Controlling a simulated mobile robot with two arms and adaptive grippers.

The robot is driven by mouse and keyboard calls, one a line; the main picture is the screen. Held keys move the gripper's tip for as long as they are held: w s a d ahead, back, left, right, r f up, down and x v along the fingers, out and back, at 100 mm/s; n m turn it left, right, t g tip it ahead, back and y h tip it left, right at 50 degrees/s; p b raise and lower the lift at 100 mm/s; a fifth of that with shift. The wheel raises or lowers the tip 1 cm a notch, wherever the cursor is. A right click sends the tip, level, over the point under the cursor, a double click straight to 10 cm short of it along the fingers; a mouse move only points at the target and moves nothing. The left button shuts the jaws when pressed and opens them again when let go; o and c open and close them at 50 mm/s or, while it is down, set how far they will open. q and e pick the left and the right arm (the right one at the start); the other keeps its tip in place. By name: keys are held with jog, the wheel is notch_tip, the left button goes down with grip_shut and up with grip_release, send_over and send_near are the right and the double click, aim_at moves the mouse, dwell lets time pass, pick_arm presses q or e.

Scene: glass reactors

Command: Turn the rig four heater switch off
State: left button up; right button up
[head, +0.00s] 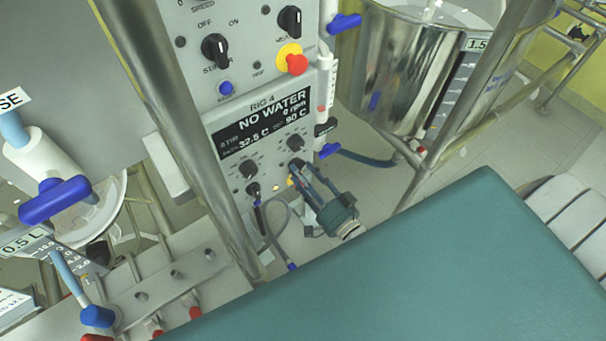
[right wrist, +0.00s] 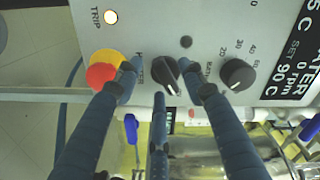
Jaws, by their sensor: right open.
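The rig four panel (head: 222,122) shows "NO WATER", 32.5 C and set 90 C in the head view. Its heater switch is a black knob (right wrist: 165,72) with a white pointer line. In the right wrist view the line points down and slightly right. My right gripper (head: 297,170) is at the panel's lower right in the head view, its fingers covering part of the switch. In the right wrist view the open gripper (right wrist: 158,80) has a finger on either side of the knob and another below it; I cannot tell whether they touch it. My left gripper is not in view.
A red button on yellow (right wrist: 101,74) sits close beside one finger. Another black knob (right wrist: 237,74) is on the other side. The trip lamp (right wrist: 110,17) is lit. A steel post (head: 185,130) runs left of the panel. A steel vessel (head: 395,70) stands at right.

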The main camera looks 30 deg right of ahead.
jog(key=shift+c, duration=0.5)
grip_shut()
jog(key=shift+n, duration=0.3)
jog(key=n, duration=0.5)
jog(key=shift+d+p, duration=0.2)
jog(key=shift+p, duration=0.15)
jog(key=n, duration=0.6)
jog(key=shift+d+r, duration=0.1)
jog(key=shift+d, duration=0.05)
jog(key=shift+n, duration=0.3)
jog(key=shift+o, duration=0.5)
grip_release()
